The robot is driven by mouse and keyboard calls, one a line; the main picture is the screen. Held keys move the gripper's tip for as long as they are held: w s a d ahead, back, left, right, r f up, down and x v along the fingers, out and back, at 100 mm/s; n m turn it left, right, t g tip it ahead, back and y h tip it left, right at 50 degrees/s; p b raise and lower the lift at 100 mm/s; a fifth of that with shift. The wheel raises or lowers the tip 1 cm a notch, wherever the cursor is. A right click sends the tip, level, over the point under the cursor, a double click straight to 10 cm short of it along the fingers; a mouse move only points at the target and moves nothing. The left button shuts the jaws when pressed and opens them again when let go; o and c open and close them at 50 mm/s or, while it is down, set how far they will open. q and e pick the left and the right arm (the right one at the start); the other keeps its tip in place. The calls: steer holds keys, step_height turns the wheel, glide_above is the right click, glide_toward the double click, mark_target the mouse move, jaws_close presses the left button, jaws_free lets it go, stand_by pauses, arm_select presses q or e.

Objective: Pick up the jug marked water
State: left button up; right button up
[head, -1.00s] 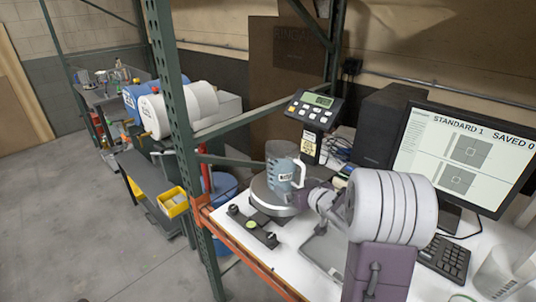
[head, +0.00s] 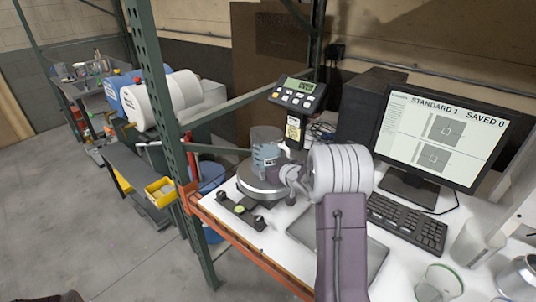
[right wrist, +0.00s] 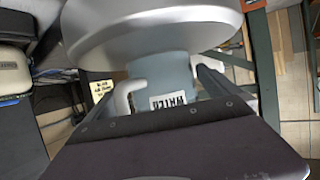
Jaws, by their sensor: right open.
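The jug marked water (head: 266,138) is a translucent grey-blue jug standing upright on the round pan of the scale (head: 262,192). In the right wrist view the jug (right wrist: 164,72) appears upside down, with part of its white label showing and its pale handle at the left. My right gripper (head: 274,168) is at the jug. In the right wrist view its open fingers (right wrist: 165,84) lie on either side of the jug; I cannot tell whether either touches it. The gripper hides part of the jug in the head view. My left gripper is not in view.
The scale's display (head: 298,92) stands behind the jug. A monitor (head: 440,140) and keyboard (head: 406,220) are to the right. Clear containers (head: 440,284) stand at the front right. A green rack post (head: 168,110) rises left of the bench.

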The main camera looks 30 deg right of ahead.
steer(key=shift+s+r, duration=0.1)
steer(key=c, duration=1.5)
steer(key=shift+c, duration=1)
steer(key=shift+r, duration=0.15)
step_height(320, 180, up, 10)
steer(key=p, duration=0.3)
